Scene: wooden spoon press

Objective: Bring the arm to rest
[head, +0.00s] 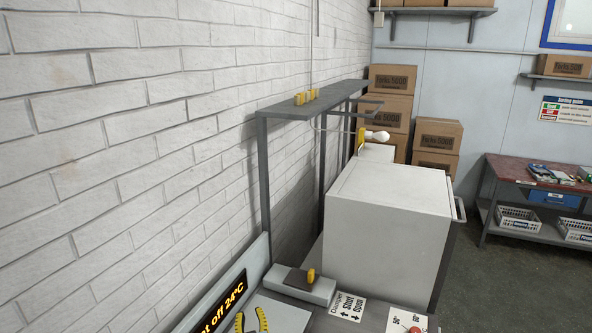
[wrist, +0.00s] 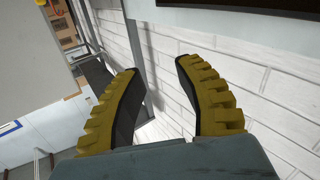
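My gripper (head: 251,321) shows at the bottom edge of the head view, in front of the grey panel beside the display. Its yellow-and-black fingers also show large in the wrist view (wrist: 158,80). The fingers stand apart with a clear gap and nothing between them. Behind the gap is white brick wall. My arm behind the gripper is mostly out of the head view.
A large white cabinet (head: 385,235) stands to the right, with a grey frame (head: 264,185) by the brick wall. Cartons (head: 436,140) and a red-topped workbench (head: 510,172) are farther back.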

